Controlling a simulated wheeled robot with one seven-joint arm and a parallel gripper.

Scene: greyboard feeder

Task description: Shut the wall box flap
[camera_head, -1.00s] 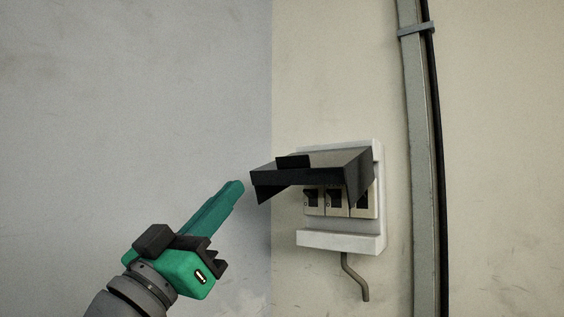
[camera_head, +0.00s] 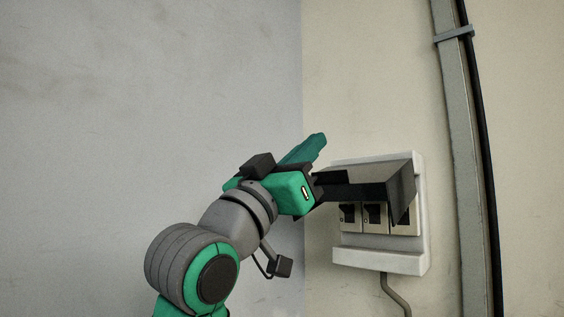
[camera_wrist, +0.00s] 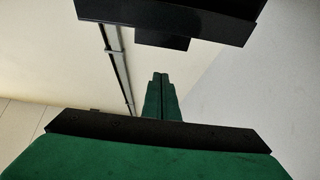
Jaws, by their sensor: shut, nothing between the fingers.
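The white wall box (camera_head: 378,256) is fixed to the cream wall. Its dark flap (camera_head: 375,190) is raised and sticks out from the box, so several switches (camera_head: 375,214) show beneath it. My gripper (camera_head: 318,140) is shut and empty, with its green fingers at the upper left of the flap. My gripper's body hides the flap's left end in the head view. In the wrist view the flap (camera_wrist: 165,14) spans the top, with a small tab below its edge, and my fingertips (camera_wrist: 160,76) are apart from it in the picture. Contact cannot be told.
A grey vertical conduit (camera_head: 459,150) with a black cable runs up the wall right of the box. A grey pipe (camera_head: 397,297) hangs below the box. The grey wall (camera_head: 150,90) on the left is bare.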

